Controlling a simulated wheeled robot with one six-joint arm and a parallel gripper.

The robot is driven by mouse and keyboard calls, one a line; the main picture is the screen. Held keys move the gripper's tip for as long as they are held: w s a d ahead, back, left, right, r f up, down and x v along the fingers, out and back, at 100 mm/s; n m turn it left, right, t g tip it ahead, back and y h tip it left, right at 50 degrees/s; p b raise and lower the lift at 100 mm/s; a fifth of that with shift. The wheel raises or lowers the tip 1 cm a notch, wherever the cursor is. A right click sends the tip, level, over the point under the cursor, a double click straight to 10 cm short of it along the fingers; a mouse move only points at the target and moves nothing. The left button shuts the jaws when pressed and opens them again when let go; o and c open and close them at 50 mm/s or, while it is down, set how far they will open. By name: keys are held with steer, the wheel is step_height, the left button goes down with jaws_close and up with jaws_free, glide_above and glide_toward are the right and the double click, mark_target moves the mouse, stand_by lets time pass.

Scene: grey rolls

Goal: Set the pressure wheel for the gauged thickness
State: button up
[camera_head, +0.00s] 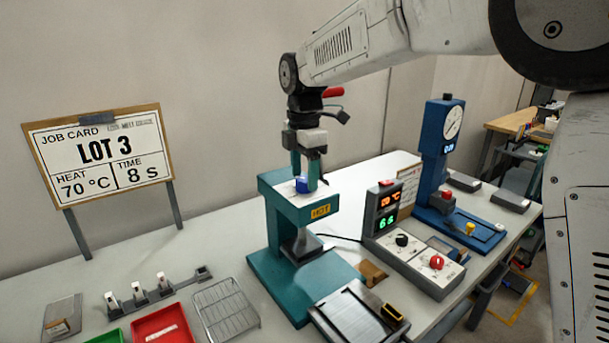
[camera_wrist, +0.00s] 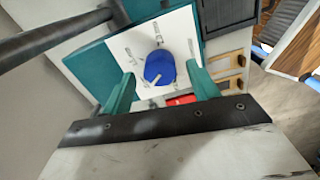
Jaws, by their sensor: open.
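The blue pressure wheel (camera_head: 302,185) sits on top of the teal press (camera_head: 289,205), which bears an orange HOT label. In the wrist view the wheel (camera_wrist: 160,67) is a round blue knob with a pale pointer, on a white dial plate (camera_wrist: 185,35) with several marks; the mark text is too small to read. My gripper (camera_head: 308,180) is above the press, pointing down at the wheel. In the wrist view its teal fingers (camera_wrist: 162,92) are apart, one on each side of the wheel, with visible gaps. The blue gauge (camera_head: 437,165) stands at the right with a round dial; its reading is illegible.
A control box (camera_head: 412,245) with black and red knobs stands right of the press. A job card (camera_head: 100,155) reads LOT 3, 70 °C, 8 S. A wire rack (camera_head: 225,308), a red tray (camera_head: 163,327) and a dark-framed plate (camera_head: 357,312) lie in front.

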steer(key=shift+f, duration=0.5)
steer(key=c, duration=1)
